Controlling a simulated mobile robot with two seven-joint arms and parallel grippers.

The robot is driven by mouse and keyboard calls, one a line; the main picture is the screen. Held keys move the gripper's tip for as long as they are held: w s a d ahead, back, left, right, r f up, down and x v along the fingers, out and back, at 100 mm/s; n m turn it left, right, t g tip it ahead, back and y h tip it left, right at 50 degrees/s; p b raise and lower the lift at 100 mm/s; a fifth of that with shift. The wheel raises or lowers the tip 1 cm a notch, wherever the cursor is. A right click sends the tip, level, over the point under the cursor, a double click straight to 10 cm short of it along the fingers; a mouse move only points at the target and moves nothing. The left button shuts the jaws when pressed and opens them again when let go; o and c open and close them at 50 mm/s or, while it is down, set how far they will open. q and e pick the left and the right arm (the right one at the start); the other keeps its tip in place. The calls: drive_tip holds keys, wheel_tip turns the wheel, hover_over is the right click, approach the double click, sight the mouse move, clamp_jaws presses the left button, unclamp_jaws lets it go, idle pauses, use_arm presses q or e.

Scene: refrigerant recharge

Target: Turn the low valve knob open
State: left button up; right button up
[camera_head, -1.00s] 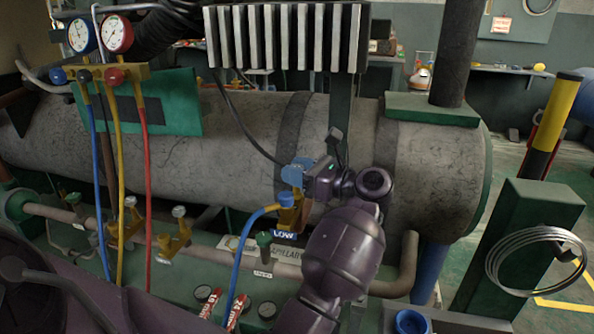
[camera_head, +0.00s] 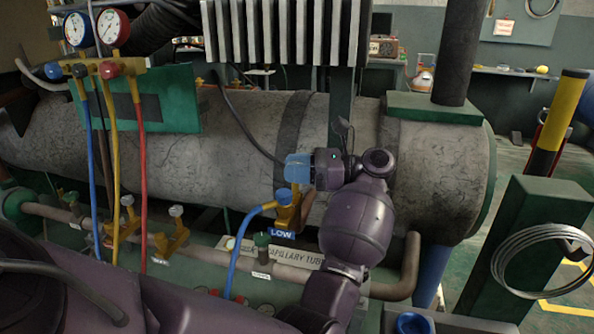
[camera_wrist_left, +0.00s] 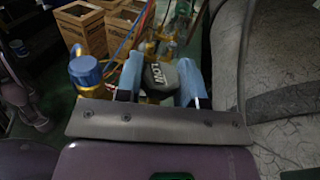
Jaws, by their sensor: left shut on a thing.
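The low valve knob (camera_wrist_left: 160,76) is a dark grey block with LOW in white letters, seen in the left wrist view. It sits between the two blue fingers of my left gripper (camera_wrist_left: 160,88), which is shut on it. In the head view, the left gripper (camera_head: 299,169) is at the brass low valve body (camera_head: 290,212), and the fingers hide the knob. A blue LOW label (camera_head: 282,234) is below the valve. A blue fitting (camera_wrist_left: 85,70) stands beside the knob in the wrist view. My right gripper is not in view.
A large grey tank (camera_head: 200,150) lies close behind the gripper. A blue hose (camera_head: 238,246) runs down from the low valve. Red and blue gauges (camera_head: 111,27) with hoses hang at the left. A finned block (camera_head: 285,32) is above.

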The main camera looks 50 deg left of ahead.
use_arm(q)
drive_tip(key=shift+n+g+h, duration=1.3)
drive_tip(key=shift+n+h, duration=0.1)
drive_tip(key=shift+h, duration=0.4)
drive_tip(key=shift+n+g+h, duration=0.5)
drive_tip(key=shift+n+h, duration=0.1)
drive_tip(key=shift+h, duration=0.2)
drive_tip(key=o, duration=0.9)
drive_tip(key=shift+m+t+y, duration=0.9)
drive_tip(key=shift+m+y, duration=0.2)
drive_tip(key=shift+y, duration=0.4)
